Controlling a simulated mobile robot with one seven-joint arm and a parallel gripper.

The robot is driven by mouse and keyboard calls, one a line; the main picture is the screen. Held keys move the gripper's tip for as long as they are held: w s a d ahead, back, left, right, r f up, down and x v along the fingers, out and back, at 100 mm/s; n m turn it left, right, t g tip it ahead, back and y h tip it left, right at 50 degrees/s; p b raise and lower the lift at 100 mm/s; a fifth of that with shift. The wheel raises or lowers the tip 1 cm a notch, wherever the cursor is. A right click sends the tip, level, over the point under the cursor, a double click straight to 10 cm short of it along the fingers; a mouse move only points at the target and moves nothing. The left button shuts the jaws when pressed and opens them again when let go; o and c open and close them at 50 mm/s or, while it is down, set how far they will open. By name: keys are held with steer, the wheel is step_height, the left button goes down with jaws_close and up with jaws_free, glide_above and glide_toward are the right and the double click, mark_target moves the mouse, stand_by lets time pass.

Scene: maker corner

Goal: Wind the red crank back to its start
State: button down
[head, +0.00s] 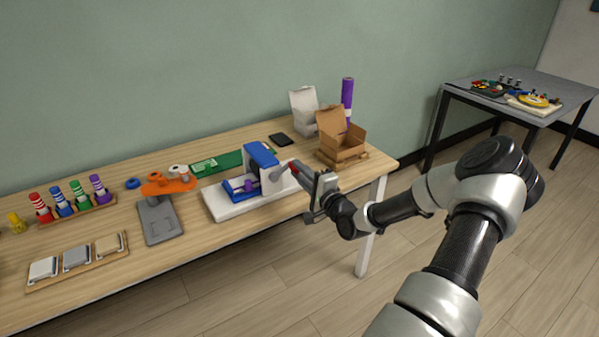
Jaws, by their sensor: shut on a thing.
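In the head view, a blue press-like device (261,157) stands on a white base (222,207) near the table's front edge. A purple part (250,186) sits low in its blue frame. A grey round part (278,173) is on its right side. The red crank (292,167) shows as a small red piece at the device's right. My gripper (301,174) reaches in from the right and is shut on the red crank. The fingers hide most of the crank, so its angle cannot be told.
Behind the device lie a green board (217,163) and a dark flat item (281,139). An orange-topped grey stand (160,220) is left. Floor at front is clear.

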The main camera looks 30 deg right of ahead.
steer(key=shift+a+f, duration=0.1)
steer(key=c, duration=1.6)
jaws_free()
steer(key=shift+o, duration=0.2)
steer(key=s+p, duration=0.1)
steer(key=s, duration=1.6)
steer(key=shift+s+d, duration=0.25)
steer(key=shift+d, duration=0.05)
steer(key=shift+c, duration=0.3)
